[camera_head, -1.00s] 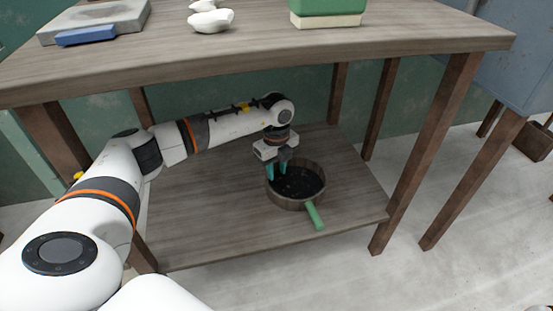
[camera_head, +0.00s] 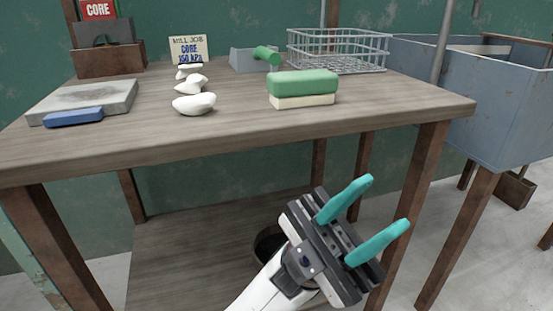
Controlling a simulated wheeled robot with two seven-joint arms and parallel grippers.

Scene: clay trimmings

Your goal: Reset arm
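My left gripper (camera_head: 372,222) is in front of the table's right part, close to the camera. Its two teal fingers are spread apart with nothing between them, pointing up and to the right. My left arm comes up from the bottom edge behind it. My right gripper is not in the picture. A round dark pan (camera_head: 266,243) stands on the lower shelf (camera_head: 190,245), mostly hidden behind my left gripper and arm.
The wooden table (camera_head: 230,130) bears white clay lumps (camera_head: 194,103), a green and cream block (camera_head: 302,88), a grey slab (camera_head: 85,100) with a blue bar (camera_head: 73,117), and a wire basket (camera_head: 338,50). A blue-grey sink (camera_head: 500,110) stands right. Table legs flank my gripper.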

